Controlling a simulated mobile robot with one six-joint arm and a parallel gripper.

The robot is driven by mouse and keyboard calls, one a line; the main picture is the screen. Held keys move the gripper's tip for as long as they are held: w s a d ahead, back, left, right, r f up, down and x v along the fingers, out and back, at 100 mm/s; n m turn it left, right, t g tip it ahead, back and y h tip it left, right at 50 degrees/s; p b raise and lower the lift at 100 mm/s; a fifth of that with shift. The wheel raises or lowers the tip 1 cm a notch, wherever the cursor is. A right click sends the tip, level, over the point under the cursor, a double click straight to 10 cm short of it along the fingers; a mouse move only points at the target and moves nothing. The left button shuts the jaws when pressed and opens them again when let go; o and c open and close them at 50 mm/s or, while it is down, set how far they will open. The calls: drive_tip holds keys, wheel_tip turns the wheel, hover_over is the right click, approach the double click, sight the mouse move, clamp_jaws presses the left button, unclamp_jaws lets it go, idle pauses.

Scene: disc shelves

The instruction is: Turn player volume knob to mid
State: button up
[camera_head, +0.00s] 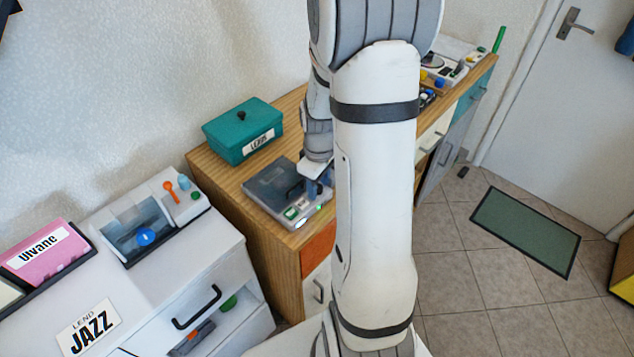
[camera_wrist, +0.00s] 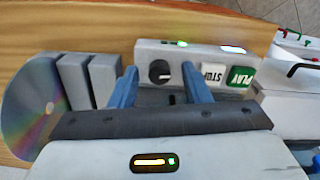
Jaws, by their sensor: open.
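The player (camera_head: 285,195) is a grey box with a dark lid on the wooden counter, partly hidden behind my arm in the head view. In the wrist view its light grey front panel (camera_wrist: 205,50) carries a round black volume knob (camera_wrist: 159,71) with a pale pointer mark. A white STOP button (camera_wrist: 213,73) and a green PLAY button (camera_wrist: 240,77) sit to the right of the knob. My gripper (camera_wrist: 160,80) is open, its two blue fingers on either side of the knob, apart from it as far as I can see. It also shows over the player in the head view (camera_head: 318,188).
A disc (camera_wrist: 35,105) and grey blocks (camera_wrist: 88,78) lie left of the gripper in the wrist view. A teal box (camera_head: 243,130) stands behind the player. A white cabinet (camera_head: 190,260) with a lever device is at the left.

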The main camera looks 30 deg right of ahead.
drive_tip(key=c, duration=0.9)
drive_tip(key=shift+a, duration=0.25)
clamp_jaws()
drive_tip(key=shift+d, duration=0.2)
drive_tip(key=shift+s+f, duration=0.1)
drive_tip(key=shift+s, duration=0.05)
drive_tip(key=o, duration=0.7)
unclamp_jaws()
drive_tip(key=shift+o, duration=1)
